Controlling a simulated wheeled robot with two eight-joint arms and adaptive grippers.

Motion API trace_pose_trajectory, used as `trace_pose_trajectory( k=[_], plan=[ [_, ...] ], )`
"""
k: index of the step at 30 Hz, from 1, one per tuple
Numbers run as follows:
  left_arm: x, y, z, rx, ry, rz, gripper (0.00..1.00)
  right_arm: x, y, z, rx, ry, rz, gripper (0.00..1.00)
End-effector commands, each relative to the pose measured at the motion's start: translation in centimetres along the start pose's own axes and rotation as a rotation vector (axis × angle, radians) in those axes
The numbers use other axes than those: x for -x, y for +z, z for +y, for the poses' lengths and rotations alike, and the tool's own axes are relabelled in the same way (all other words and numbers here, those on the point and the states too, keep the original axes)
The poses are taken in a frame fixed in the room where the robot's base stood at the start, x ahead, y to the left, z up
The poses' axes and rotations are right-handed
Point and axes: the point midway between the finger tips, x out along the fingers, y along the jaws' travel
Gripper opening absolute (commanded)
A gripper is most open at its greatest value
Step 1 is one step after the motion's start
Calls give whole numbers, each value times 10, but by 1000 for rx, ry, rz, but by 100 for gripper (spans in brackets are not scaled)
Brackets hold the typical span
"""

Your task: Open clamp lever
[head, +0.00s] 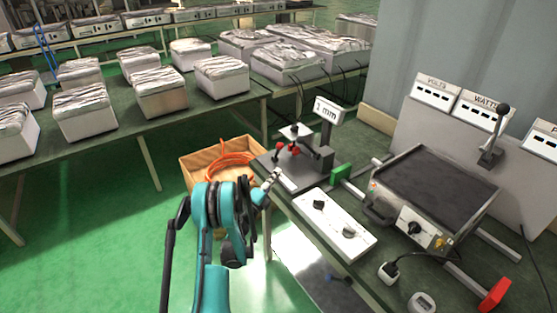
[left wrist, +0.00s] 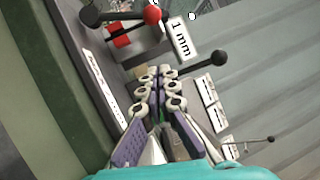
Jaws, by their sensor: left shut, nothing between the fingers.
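The clamp fixture (head: 300,160) stands at the near left end of the green workbench, with a "1 mm" sign (head: 328,110) above it. A red ball knob (head: 280,146) shows on its left side. In the left wrist view, a red ball (left wrist: 152,15) sits near the top edge, and a lever with a black ball end (left wrist: 218,57) lies to the right. Which of these is the clamp lever I cannot tell for sure. My left gripper (head: 273,178) is shut and empty, just in front of the fixture and apart from the red knob; its fingers (left wrist: 162,82) show in the wrist view.
A white plate with black knobs (head: 335,222) and a heating plate unit (head: 430,185) lie to the right on the bench. A wooden crate with orange hose (head: 200,168) stands on the floor left of the fixture. Wrapped boxes (head: 85,110) fill the table behind.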

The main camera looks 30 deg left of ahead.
Motion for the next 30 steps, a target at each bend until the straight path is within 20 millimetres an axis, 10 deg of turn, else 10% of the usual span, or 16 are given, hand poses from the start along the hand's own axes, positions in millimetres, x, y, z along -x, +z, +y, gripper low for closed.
trace_pose_trajectory(
  k=[19, 30],
  plan=[
    [12, 9, 32, -212, 96, 5, 0, -2, 1, 0, 0, 0, 0, 0],
    [-51, 8, 40, -210, 95, 7, 0, -15, 11, 0, 0, 0, 0, 0]
  ],
)
